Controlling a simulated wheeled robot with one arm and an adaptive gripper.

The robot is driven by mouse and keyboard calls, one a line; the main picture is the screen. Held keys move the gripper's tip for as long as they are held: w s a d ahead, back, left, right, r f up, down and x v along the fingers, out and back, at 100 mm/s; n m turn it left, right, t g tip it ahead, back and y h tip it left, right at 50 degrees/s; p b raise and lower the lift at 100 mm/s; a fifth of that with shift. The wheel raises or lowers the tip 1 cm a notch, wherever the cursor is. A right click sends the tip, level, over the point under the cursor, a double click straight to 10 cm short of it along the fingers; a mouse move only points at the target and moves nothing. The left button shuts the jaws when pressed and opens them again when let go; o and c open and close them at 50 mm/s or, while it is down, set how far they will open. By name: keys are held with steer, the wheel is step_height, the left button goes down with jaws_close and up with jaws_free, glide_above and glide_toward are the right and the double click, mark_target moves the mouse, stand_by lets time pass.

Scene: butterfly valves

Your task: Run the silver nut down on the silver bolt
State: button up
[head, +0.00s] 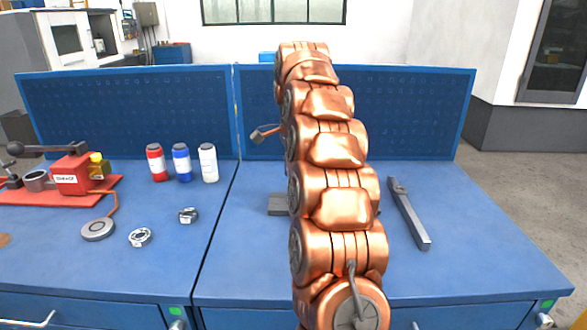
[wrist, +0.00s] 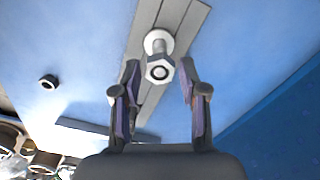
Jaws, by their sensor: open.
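In the wrist view the silver nut (wrist: 160,69) sits at the near end of the silver bolt (wrist: 158,46), with the bolt's end showing in its hole. The bolt rises from a pale round base on a grey bar (wrist: 186,20). My gripper (wrist: 160,80) is open, with one finger on each side of the nut and a gap visible on both sides. I see no clear contact. In the head view my copper-coloured arm hides the bolt, the nut and the gripper. Part of a grey plate (head: 279,204) shows left of the arm.
Two loose nut-like pieces (head: 188,215) (head: 140,237) lie on the left bench. Red, blue and white bottles (head: 181,163) and a red device (head: 72,175) stand behind them. A long grey tool (head: 408,213) lies right of my arm. A blue back panel (head: 420,115) bounds the bench.

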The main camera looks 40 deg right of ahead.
steer(key=n+p, duration=0.2)
steer(key=n, duration=0.4)
steer(key=shift+s+r+p, duration=0.1)
steer(key=shift+s+p, duration=0.05)
steer(key=shift+p, duration=0.25)
steer(key=n+p, duration=0.2)
steer(key=n, duration=0.3)
steer(key=n+p, duration=0.2)
steer(key=n, duration=0.3)
steer(key=shift+d+p, duration=0.1)
steer(key=shift+p, duration=0.2)
steer(key=n+p, duration=0.2)
steer(key=n, duration=0.3)
steer(key=shift+f, duration=0.2)
steer(key=shift+c, duration=0.3)
